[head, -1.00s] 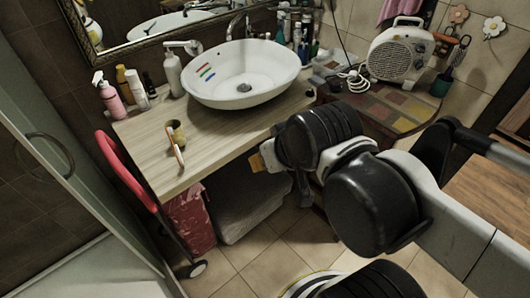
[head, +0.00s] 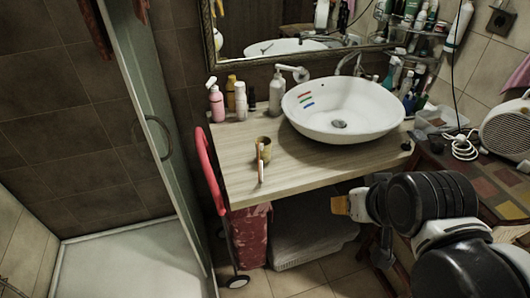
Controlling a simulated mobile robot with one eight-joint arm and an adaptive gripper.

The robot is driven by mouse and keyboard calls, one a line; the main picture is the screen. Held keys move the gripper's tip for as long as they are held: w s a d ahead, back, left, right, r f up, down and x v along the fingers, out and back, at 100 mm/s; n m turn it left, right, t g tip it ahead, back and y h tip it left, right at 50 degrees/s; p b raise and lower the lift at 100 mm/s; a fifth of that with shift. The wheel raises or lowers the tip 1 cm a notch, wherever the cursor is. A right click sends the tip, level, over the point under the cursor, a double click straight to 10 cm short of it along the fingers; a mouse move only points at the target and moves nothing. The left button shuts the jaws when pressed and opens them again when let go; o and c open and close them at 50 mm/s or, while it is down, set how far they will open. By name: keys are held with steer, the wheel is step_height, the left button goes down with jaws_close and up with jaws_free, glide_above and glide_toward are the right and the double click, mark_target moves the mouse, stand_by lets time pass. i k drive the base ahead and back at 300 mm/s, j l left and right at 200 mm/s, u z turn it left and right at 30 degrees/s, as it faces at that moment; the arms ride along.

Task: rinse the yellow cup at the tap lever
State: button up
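A small dull-yellow cup (head: 263,146) stands upright on the wooden counter, left of the white basin (head: 322,125). A toothbrush-like stick with orange and white parts (head: 261,170) shows in front of it; I cannot tell whether it touches the cup. A metal tap (head: 350,63) rises behind the basin; its lever is not clear. My arm comes in from the lower right. A yellow-orange piece (head: 340,205) shows at its far end, below and right of the cup, apart from it. My gripper's fingers cannot be made out there.
A pink bottle (head: 216,104) and other bottles stand at the counter's back left. A white pump dispenser (head: 277,92) is by the basin. A red-framed cart (head: 211,168) is left of the counter. A white heater (head: 508,128) stands at right. The counter's front left is clear.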

mark_target(358, 71)
steer(key=i+l, duration=0.1)
steer(key=i, duration=0.5)
steer(key=i+l+z, duration=0.15)
steer(key=i, duration=0.5)
